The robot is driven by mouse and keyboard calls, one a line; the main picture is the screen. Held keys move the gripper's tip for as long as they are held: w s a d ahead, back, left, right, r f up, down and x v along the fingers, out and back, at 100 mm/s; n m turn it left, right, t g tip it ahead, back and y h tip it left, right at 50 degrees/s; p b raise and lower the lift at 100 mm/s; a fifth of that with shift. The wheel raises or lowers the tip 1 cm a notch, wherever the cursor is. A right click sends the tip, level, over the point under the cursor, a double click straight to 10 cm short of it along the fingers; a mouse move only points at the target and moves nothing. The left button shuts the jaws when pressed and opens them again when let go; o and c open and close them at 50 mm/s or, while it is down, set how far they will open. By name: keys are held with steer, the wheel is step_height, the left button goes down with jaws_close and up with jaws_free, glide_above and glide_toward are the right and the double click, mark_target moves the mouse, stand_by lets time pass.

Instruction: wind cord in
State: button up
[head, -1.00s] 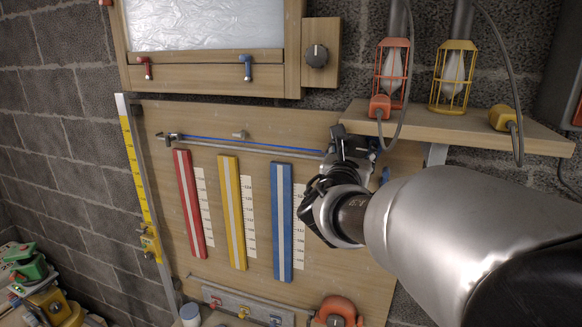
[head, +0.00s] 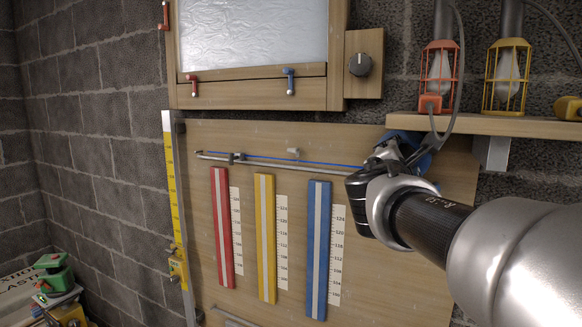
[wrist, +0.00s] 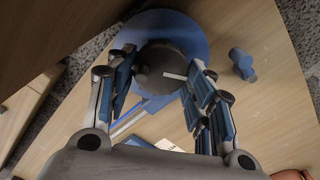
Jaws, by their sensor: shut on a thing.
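A blue reel (head: 432,143) is on the wooden board, mostly hidden behind my gripper (head: 400,152) in the head view. In the wrist view the blue reel (wrist: 195,28) shows as a disc with a dark round knob (wrist: 160,68) bearing a white mark. My gripper (wrist: 162,80) is shut on this knob, with one blue-padded finger on each side. A blue cord (head: 310,160) runs left from the reel along a thin rail (head: 270,166) to a small dark slider (head: 237,157), which stands near the rail's left end.
Red (head: 221,228), yellow (head: 265,238) and blue (head: 318,250) strips with scales hang below the cord. A shelf (head: 490,124) with caged lamps is close above my gripper. A small blue knob (wrist: 242,64) stands beside the reel. A window frame (head: 250,88) is above the board.

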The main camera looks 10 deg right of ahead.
steer(key=shift+s+d+r+n, duration=0.1)
steer(key=shift+d+n, duration=0.05)
steer(key=shift+n, duration=8.6)
steer(key=shift+s+d+r+n, duration=0.1)
steer(key=shift+n, duration=8.65)
steer(key=o, duration=1.1)
steer(key=shift+c, duration=0.2)
